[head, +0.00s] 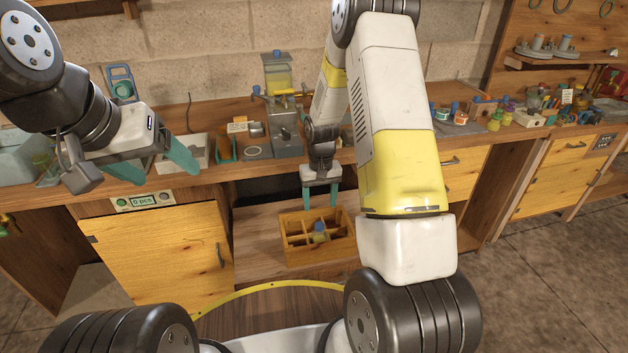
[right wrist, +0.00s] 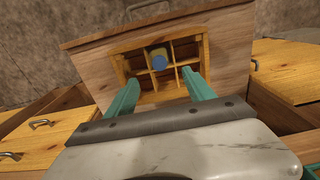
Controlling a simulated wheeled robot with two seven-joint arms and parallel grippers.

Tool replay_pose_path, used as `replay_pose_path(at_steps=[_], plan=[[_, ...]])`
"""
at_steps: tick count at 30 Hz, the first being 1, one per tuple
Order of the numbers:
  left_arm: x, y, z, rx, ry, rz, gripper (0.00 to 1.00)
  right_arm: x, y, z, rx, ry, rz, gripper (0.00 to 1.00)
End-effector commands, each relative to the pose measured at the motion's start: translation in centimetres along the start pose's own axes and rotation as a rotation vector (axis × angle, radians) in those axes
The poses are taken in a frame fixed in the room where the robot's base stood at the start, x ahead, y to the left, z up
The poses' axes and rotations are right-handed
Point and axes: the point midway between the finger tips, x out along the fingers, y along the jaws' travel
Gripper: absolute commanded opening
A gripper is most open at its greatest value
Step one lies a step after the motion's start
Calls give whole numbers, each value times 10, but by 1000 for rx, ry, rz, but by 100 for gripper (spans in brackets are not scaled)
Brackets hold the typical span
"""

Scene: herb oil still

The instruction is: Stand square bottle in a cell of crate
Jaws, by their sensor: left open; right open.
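The wooden crate (head: 320,258) with several cells lies low in front of the bench; it also shows in the right wrist view (right wrist: 121,68). The square bottle (head: 319,237), with a blue cap, stands in one cell of the crate and looks upright. In the right wrist view the bottle (right wrist: 158,57) shows from above, cap towards the camera, apart from the fingers. My right gripper (head: 320,198) is open and empty, above and behind the crate, with its fingers pointing down. My left gripper (head: 155,172) is open and empty over the bench's left part.
The crate rests in an open drawer (head: 260,240) under the worktop. The still (head: 280,110) and small tools stand on the bench behind. A counter plate (head: 142,202) is above the closed left cabinet door (head: 155,255). Jars (head: 495,118) stand at right.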

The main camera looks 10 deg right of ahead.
Motion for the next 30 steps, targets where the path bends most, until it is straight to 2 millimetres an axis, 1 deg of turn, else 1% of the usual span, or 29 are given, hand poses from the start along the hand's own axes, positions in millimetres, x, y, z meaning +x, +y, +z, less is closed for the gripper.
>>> replay_pose_path(at_steps=[1,2,5,6,8,9,11,12,14,15,17,18,20,21,24,27,30], plan=[[0,0,0,0,0,0,73,-17,0,-1,2,20,-5,62],[0,0,0,0,0,0,73,-28,-1,0,4,31,-9,62],[0,0,0,0,0,0,73,-77,-2,6,10,82,-26,62],[0,0,0,0,0,0,73,-99,-4,12,12,106,-35,62],[0,0,0,0,0,0,73,-132,-5,23,16,142,-49,62],[0,0,0,0,0,0,73,-153,-6,31,16,166,-58,62],[0,0,0,0,0,0,73,-183,-8,46,17,202,-72,62],[0,0,0,0,0,0,73,-201,-10,56,16,226,-81,62],[0,0,0,0,0,0,73,-226,-12,74,14,262,-93,62],[0,0,0,0,0,0,73,-242,-13,86,13,287,-101,62],[0,0,0,0,0,0,73,-263,-15,106,11,323,-113,62],[0,0,0,0,0,0,73,-275,-16,120,8,348,-120,62],[0,0,0,0,0,0,73,-292,-19,142,4,384,-131,62],[0,0,0,0,0,0,73,-301,-20,156,0,408,-138,62],[0,0,0,0,0,0,73,-318,-24,188,-9,462,-151,62],[0,0,0,0,0,0,73,-326,-27,214,-16,502,-162,62],[0,0,0,0,0,0,73,-330,-29,231,-21,530,-168,62]])
